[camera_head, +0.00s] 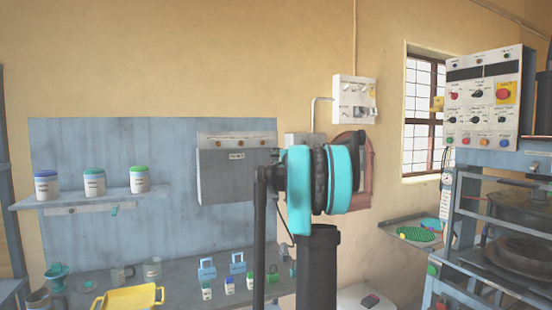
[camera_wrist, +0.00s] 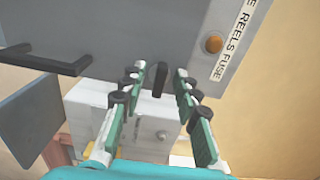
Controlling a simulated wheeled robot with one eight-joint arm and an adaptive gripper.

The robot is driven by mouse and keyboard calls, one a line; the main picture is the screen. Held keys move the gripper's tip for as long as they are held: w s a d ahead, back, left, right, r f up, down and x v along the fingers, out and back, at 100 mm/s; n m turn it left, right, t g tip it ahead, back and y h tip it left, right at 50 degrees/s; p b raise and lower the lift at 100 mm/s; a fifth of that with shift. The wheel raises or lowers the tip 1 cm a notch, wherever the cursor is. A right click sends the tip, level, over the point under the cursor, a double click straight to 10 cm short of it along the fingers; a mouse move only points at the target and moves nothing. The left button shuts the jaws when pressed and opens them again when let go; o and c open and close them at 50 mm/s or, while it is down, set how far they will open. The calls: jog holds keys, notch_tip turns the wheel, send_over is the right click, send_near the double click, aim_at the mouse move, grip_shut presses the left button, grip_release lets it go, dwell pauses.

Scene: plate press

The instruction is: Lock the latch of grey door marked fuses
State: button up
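The grey door (camera_head: 225,180) is the front of a grey wall box in the head view, with a small label too small to read there. In the wrist view the grey door (camera_wrist: 110,25) fills the top, with a white label reading "REELS FUSE" in part. A dark latch lever (camera_wrist: 157,78) stands out at the door's lower edge. My gripper (camera_wrist: 160,78) is open, its green fingers on either side of the lever; I cannot tell whether they touch it. In the head view my arm hides the gripper and the box's right end.
A white box (camera_wrist: 150,125) lies beyond my fingers. A white switch box (camera_head: 354,99) hangs to the right. Below are a bench with padlocks (camera_head: 238,263) and a yellow tray (camera_head: 128,299).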

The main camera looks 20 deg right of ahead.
jog(key=s, duration=1.2)
jog(key=shift+d, duration=0.2)
dwell(1.2)
